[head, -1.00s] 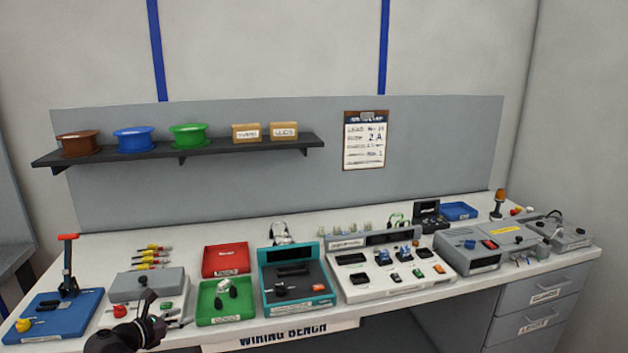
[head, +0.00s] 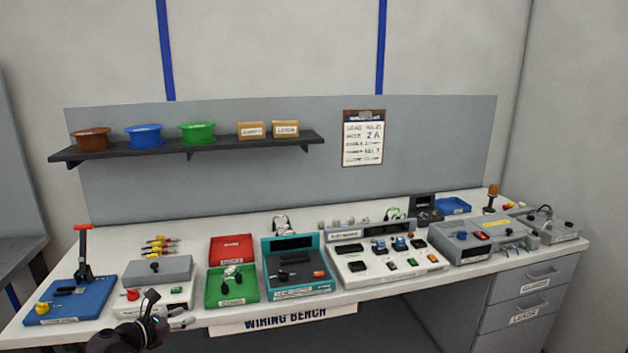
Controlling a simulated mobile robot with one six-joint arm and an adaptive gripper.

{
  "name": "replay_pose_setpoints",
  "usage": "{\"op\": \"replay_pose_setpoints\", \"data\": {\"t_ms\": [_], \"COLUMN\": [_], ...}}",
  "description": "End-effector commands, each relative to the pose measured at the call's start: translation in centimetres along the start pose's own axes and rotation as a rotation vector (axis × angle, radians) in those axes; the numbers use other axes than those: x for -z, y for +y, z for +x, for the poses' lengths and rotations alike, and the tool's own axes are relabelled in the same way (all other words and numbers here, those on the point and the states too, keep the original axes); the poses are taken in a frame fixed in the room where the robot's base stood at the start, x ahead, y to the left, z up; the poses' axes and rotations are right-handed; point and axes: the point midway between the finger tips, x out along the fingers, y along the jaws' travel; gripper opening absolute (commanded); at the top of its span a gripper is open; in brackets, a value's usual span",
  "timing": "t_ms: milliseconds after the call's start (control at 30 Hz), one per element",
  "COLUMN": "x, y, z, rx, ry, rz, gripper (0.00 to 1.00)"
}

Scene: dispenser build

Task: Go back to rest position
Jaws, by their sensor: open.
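My gripper (head: 182,319) shows in the head view at the lower left, near the bench's front edge. It is open and nothing shows between its fingers. It is in front of a grey and white box (head: 160,285) with a red button. The wiring bench (head: 380,305) runs across the view with its devices standing on it.
A blue base with a red-handled lever (head: 82,262) stands at the far left. A green tray (head: 232,287), a red tray (head: 231,249), a teal device (head: 297,268) and a white panel (head: 376,268) line the bench. A shelf (head: 190,149) hangs above.

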Motion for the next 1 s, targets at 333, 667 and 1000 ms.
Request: {"op": "replay_pose_setpoints", "data": {"t_ms": [333, 667, 1000], "x": [-0.2, -0.3, -0.1], "y": [-2.6, -7.3, -16.3], "z": [3.2, 8.2, 15.3], "rx": [0.054, 0.157, 0.378], "ry": [0.059, 0.159, 0.31], "rz": [0.098, 0.285, 0.654], "gripper": [0.55, 0.55, 0.55]}}
